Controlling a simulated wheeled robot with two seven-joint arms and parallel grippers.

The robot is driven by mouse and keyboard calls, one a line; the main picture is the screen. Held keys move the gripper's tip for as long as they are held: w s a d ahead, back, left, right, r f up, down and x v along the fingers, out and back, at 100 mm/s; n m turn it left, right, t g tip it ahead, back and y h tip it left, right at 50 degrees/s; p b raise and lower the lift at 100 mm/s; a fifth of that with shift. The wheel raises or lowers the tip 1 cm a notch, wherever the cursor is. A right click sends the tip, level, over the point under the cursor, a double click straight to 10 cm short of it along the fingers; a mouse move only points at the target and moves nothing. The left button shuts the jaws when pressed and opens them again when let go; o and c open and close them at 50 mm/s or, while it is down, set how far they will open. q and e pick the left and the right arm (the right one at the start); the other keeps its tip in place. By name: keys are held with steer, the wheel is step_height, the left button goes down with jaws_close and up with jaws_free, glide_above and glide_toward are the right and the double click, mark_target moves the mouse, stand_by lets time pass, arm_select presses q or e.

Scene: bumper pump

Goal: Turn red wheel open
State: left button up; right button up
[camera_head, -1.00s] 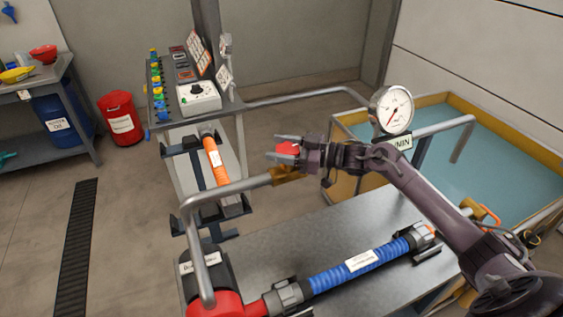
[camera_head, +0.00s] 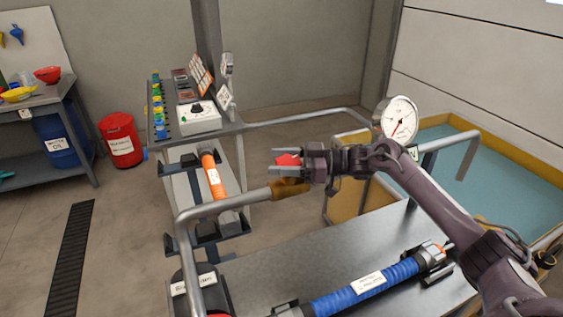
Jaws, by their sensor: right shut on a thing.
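The red wheel (camera_head: 289,160) shows as a small red piece between the fingers of my right gripper (camera_head: 287,164). The gripper is shut on it, and its fingers point left. The jaws and wrist hide most of the wheel's outline and mounting. A brass-coloured fitting (camera_head: 290,188) on the end of the grey pipe (camera_head: 228,203) sits just below the gripper. My left gripper is not in view.
A pressure gauge (camera_head: 399,119) stands right of my wrist, before a yellow-rimmed water tank (camera_head: 500,160). A blue hose (camera_head: 375,284) lies on the grey bench (camera_head: 290,250) below my arm. An orange hose (camera_head: 213,175) and control box (camera_head: 198,118) are left.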

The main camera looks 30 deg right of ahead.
mark_target(281, 160)
steer(key=o, duration=1)
steer(key=shift+r, duration=0.1)
step_height(281, 160, up, 20)
steer(key=b, duration=0.2)
steer(key=shift+b, duration=0.35)
